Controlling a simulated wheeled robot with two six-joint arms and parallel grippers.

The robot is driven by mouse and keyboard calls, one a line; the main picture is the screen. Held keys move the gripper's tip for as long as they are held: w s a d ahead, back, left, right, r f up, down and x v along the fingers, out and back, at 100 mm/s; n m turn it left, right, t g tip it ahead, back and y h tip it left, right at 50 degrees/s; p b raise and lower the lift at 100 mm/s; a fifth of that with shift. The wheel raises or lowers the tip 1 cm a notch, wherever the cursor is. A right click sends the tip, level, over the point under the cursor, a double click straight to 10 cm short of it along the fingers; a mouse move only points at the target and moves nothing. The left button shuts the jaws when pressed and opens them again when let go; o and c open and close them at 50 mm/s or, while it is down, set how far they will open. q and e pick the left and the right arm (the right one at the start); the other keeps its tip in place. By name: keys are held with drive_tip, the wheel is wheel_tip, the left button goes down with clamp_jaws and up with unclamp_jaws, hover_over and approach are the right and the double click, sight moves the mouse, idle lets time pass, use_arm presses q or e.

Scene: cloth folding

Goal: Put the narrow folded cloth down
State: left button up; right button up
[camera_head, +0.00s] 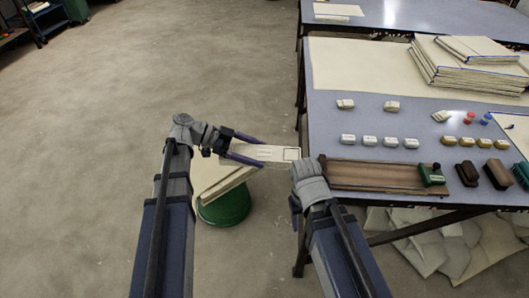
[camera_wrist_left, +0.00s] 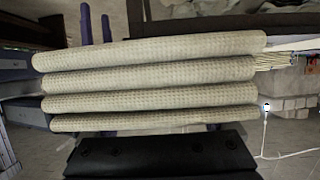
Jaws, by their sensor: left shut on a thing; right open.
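The narrow folded cloth (camera_head: 275,151) is a pale cream strip with a dark-outlined square at its right end. My left gripper (camera_head: 262,153) is shut on it, one finger along each long side, and holds it left of the table's front corner. In the left wrist view the cloth (camera_wrist_left: 150,74) fills the middle as several stacked waffle-textured folds. My right gripper (camera_head: 295,207) is open and empty, pointing down beside the table's left edge, and its wrist partly hides its fingers.
A green round bin or stool (camera_head: 225,210) with cream pieces (camera_head: 215,182) on it stands below the cloth. The blue-grey table (camera_head: 420,118) bears a brown wooden board (camera_head: 370,174), small blocks and a cream stack (camera_head: 460,70). Cream cloths (camera_head: 430,250) lie under the table. Open floor lies left.

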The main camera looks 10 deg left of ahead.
use_arm(q)
wheel_tip(320, 180, up, 22)
drive_tip(key=r+p, duration=0.1)
drive_tip(key=p, duration=2.1)
wheel_tip(320, 180, down, 23)
drive_tip(key=b, duration=2.2)
hover_over(360, 173)
drive_tip(key=a, duration=0.2)
drive_tip(key=shift+a, duration=0.1)
drive_tip(key=d, duration=0.2)
drive_tip(key=shift+d, duration=0.3)
drive_tip(key=f+b, duration=0.3)
drive_tip(key=shift+a+f, duration=0.2)
drive_tip(key=shift+a, duration=0.05)
drive_tip(key=shift+r, duration=0.2)
